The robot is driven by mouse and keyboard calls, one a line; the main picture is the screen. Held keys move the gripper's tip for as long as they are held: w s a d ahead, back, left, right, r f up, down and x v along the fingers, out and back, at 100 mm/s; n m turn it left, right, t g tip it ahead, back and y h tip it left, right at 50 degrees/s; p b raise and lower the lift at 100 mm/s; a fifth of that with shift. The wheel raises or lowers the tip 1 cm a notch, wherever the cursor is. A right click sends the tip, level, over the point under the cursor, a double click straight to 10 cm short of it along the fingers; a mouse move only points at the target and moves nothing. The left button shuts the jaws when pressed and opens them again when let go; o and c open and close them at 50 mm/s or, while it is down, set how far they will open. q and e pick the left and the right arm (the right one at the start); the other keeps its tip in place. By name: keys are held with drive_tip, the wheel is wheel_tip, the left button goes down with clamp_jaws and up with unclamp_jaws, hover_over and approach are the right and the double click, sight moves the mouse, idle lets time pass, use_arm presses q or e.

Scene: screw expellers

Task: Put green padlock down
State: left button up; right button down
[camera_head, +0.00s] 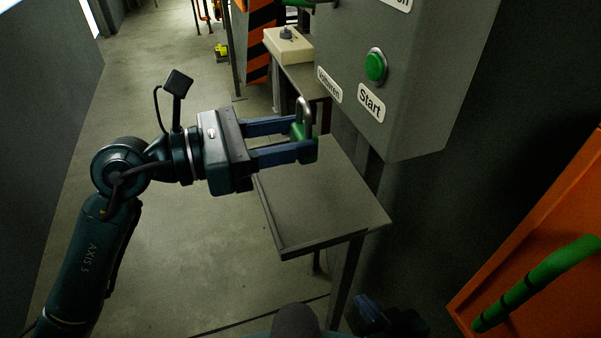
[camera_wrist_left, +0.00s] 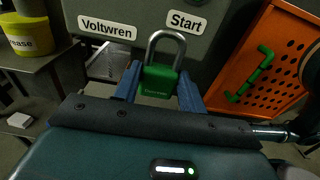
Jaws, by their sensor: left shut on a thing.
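The green padlock (camera_head: 304,143) has a green body and a grey metal shackle standing up. My left gripper (camera_head: 306,137) is shut on its body and holds it above the near end of a small grey table (camera_head: 330,205). In the left wrist view, the padlock (camera_wrist_left: 158,82) sits upright between the two blue fingers, with its shackle in front of the grey control box. A dark blue part at the bottom of the head view looks like my right gripper (camera_head: 385,318); its fingers are not clear.
The grey control box (camera_head: 420,90) with a green Start button (camera_head: 375,67) hangs to the right of the table. An orange panel with a green handle (camera_head: 535,283) stands at the right. A beige switch box (camera_head: 288,44) is farther back. The visible tabletop is bare.

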sight(295, 210)
use_arm(q)
drive_tip(key=shift+s+d, duration=0.2)
drive_tip(key=shift+d, duration=0.2)
wheel_tip(295, 210, down, 10)
drive_tip(key=shift+f+b, duration=0.1)
drive_tip(key=shift+b, duration=0.65)
use_arm(e)
drive_tip(key=shift+f, duration=0.4)
use_arm(q)
drive_tip(key=shift+f, duration=0.1)
drive_tip(key=o, duration=1)
